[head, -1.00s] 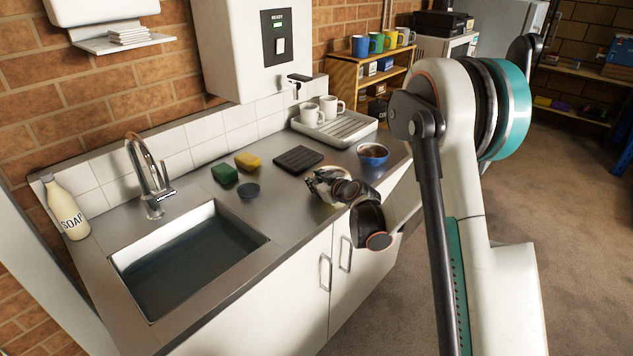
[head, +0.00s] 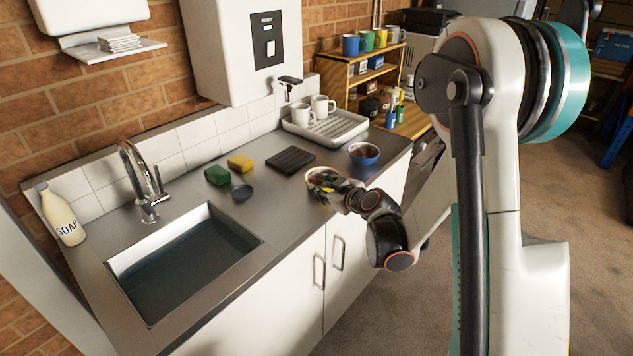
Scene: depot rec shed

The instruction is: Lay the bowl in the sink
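The sink (head: 122,268) is a rectangular steel basin set in the counter at the left, with dark bluish water or shade inside. A small pale bowl with a tan rim (head: 311,174) is on the counter, partly hidden behind my gripper. My gripper (head: 325,184) is at this bowl, with its fingers over or against the near rim. The fingers are too small and overlapped to tell whether they are open or closed on it. A blue bowl with brown contents (head: 364,154) stands farther right, clear of my gripper.
The tap (head: 148,185) arches over the sink's back edge. A rack with mugs (head: 340,128) stands behind.

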